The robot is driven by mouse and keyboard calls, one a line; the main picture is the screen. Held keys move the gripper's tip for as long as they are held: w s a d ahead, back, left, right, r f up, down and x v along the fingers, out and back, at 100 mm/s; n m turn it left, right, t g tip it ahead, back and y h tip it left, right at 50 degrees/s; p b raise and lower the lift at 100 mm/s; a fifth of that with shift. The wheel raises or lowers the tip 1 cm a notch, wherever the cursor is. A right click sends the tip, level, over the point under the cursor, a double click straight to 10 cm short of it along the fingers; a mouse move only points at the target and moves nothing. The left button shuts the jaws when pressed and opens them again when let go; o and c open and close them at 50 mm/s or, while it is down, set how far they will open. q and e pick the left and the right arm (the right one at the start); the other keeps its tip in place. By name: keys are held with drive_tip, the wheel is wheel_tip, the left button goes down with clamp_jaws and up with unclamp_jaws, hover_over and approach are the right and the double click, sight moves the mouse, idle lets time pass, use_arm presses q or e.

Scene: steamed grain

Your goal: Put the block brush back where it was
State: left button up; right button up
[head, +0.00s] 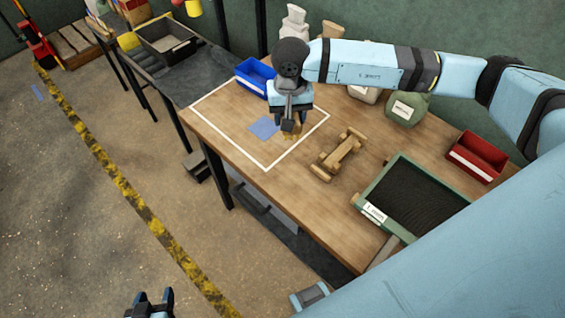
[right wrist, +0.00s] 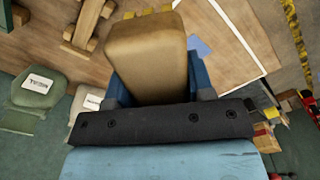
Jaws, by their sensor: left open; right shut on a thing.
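My right gripper (head: 291,124) is shut on a tan wooden block, taken to be the block brush (head: 291,133). The gripper is over the right part of a white-outlined square on the wooden bench. A flat blue patch (head: 262,128) lies inside the outline, just left of the gripper. Whether the brush touches the bench is unclear. My left gripper (head: 151,297) is open and empty over the floor at the bottom.
A green-rimmed tray (head: 372,185) and red bin (head: 478,154) stand farther right. A blue bin (head: 247,79) and green sack (head: 406,110) are at the back. The bench's front left is clear.

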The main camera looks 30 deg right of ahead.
drive_tip(key=shift+w+d+r+m+b, duration=0.1)
drive_tip(key=shift+w+r+m+b, duration=0.25)
drive_tip(key=shift+w, duration=0.4)
drive_tip(key=shift+w+r, duration=0.15)
drive_tip(key=shift+r, duration=0.1)
drive_tip(key=p, duration=0.2)
hover_over(286, 160)
wheel_tip(286, 160, down, 14)
drive_tip(key=shift+f, duration=0.65)
wheel_tip(286, 160, down, 3)
drive_tip(key=shift+f, duration=0.2)
use_arm(q)
drive_tip(key=shift+r, duration=0.3)
use_arm(e)
drive_tip(key=shift+d+f, duration=0.1)
drive_tip(key=shift+f, duration=0.05)
use_arm(q)
drive_tip(key=shift+w, duration=0.1)
use_arm(e)
drive_tip(key=shift+f, duration=0.1)
